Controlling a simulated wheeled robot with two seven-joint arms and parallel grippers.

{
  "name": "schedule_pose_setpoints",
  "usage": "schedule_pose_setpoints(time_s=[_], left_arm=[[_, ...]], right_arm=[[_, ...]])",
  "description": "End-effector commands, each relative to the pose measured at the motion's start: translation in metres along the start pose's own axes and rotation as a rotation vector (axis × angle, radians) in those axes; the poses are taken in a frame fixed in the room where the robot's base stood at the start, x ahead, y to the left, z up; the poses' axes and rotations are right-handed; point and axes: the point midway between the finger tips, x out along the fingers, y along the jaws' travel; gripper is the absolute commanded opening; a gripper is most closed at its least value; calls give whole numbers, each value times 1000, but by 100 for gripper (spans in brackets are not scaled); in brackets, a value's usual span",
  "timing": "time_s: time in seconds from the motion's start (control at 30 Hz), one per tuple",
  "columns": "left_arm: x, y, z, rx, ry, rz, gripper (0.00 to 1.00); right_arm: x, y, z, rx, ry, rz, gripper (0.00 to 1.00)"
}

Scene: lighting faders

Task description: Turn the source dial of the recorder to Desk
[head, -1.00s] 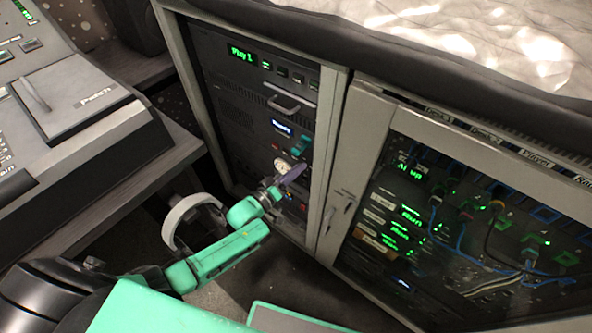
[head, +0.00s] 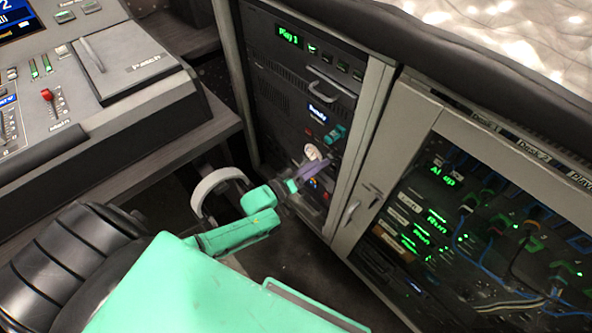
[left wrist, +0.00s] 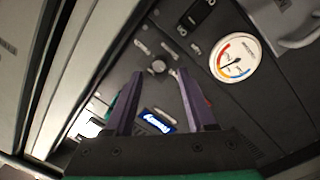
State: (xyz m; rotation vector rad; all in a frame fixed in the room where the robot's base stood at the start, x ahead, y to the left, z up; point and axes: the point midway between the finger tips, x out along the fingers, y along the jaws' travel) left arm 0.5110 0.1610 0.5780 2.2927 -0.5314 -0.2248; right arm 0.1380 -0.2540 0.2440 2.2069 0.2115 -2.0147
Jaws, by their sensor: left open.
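The recorder is a dark panel (head: 275,88) in the grey rack, with a blue-lit display reading "Ready" (head: 322,111) and a round white gauge (head: 312,151). My left gripper (head: 318,167) has purple fingers and is open in front of the panel, just below the gauge. In the left wrist view its fingertips (left wrist: 158,75) stand on either side of a small round grey knob (left wrist: 158,67), likely the source dial, with small pale labels around it. The labels are too small to read. Contact cannot be told. The gauge (left wrist: 236,57) lies to the right. My right gripper is out of view.
A "Play 1" display and buttons (head: 312,48) sit higher in the rack, above a handle (head: 330,88). A second cabinet with cables (head: 480,225) stands to the right. The desk console (head: 70,85) is at the left, and a pale headband-like ring (head: 215,185) hangs beside my arm.

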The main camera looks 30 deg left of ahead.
Motion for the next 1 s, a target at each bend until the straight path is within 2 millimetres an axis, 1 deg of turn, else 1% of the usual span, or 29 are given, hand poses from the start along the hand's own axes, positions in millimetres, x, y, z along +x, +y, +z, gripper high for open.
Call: schedule_pose_setpoints(time_s=[0.03,0.2,0.3,0.4,0.53,1.0], left_arm=[[-16,1,-1,0,-4,-4,56],[-63,1,0,0,-5,-4,56],[-85,1,0,0,-4,-3,56],[-99,0,0,-1,-3,-3,56],[-107,0,0,0,-1,0,56],[-107,0,0,-1,0,0,56]], right_arm=[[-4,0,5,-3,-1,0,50],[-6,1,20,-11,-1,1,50],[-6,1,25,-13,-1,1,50],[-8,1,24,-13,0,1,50],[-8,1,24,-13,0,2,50],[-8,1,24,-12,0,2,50]])
